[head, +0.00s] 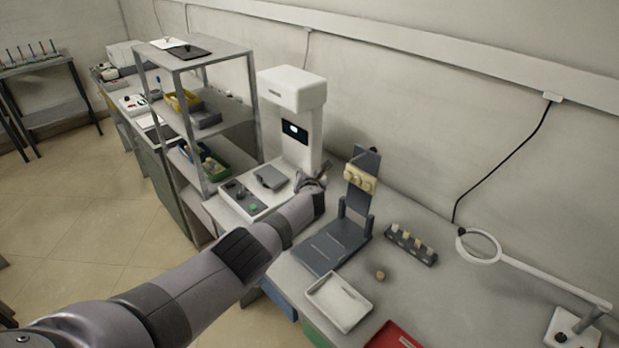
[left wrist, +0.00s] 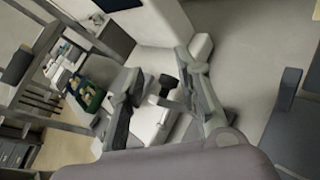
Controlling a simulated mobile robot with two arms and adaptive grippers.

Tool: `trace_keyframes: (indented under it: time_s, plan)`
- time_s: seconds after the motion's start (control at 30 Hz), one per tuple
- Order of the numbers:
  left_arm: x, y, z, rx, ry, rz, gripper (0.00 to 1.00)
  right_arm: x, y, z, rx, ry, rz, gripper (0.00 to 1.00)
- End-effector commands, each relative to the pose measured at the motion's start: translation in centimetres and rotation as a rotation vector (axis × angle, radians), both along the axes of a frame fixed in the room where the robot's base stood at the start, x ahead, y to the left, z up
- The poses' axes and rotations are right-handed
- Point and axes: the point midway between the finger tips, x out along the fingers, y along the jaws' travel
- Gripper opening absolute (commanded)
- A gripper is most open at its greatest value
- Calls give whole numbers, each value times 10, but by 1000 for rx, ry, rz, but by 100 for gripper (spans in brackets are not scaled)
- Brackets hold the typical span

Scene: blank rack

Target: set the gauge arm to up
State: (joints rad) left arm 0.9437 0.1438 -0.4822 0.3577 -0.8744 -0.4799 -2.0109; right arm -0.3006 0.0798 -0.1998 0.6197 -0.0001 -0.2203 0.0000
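A white instrument (head: 293,90) with a tall column and a small dark display (head: 295,131) stands against the wall. I cannot make out for sure which part is the gauge arm. My left gripper (head: 312,178) is at the lower right of this column, and my forearm covers part of the bench in front of it. In the left wrist view my left gripper (left wrist: 165,88) has its fingers apart. A black knob (left wrist: 168,80) shows between them with space on both sides; I cannot tell whether it touches a finger. My right gripper is in neither view.
A dark upright fixture (head: 328,247) with a beige piece (head: 360,178) stands right of the gripper. A small block rack (head: 411,244), a white tray (head: 339,301), a red tray (head: 393,337) and a magnifier (head: 480,246) lie further right. A metal shelf (head: 208,50) stands left.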

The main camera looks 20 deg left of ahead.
Motion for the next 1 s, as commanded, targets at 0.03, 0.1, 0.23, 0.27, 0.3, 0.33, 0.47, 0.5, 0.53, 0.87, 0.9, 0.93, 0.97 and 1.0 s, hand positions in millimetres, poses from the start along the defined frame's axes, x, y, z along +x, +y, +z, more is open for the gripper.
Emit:
trace_keyframes:
  time_s: [0.03,0.1,0.23,0.27,0.3,0.33,0.47,0.5,0.53,0.87,0.9,0.93,0.97,1.0]
  plan:
    - [0,-1,-1,-1,1,-1,36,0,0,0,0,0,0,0]
    - [0,-2,-2,-2,2,-2,38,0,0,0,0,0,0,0]
    - [-1,-3,-3,-4,2,-3,38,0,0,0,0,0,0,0]
    - [-1,-3,-3,-4,3,-4,38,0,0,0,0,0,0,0]
    - [-1,-3,-3,-4,3,-4,38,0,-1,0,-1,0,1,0]
    - [-1,-3,-3,-5,3,-5,38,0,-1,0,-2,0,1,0]
    - [-2,-6,-4,-8,2,-7,38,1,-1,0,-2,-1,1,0]
    - [-3,-8,-4,-9,0,-8,38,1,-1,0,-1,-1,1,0]
    - [-3,-9,-4,-8,1,-9,38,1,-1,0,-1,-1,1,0]
    - [-22,-17,4,-10,-1,-6,38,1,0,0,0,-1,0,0]
    - [-25,-16,6,-7,0,-5,38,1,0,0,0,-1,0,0]
    - [-28,-16,7,-7,1,-4,38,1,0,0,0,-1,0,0]
    - [-30,-17,9,-5,0,-6,38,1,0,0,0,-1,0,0]
    - [-34,-19,11,-3,0,-4,38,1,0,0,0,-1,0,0]
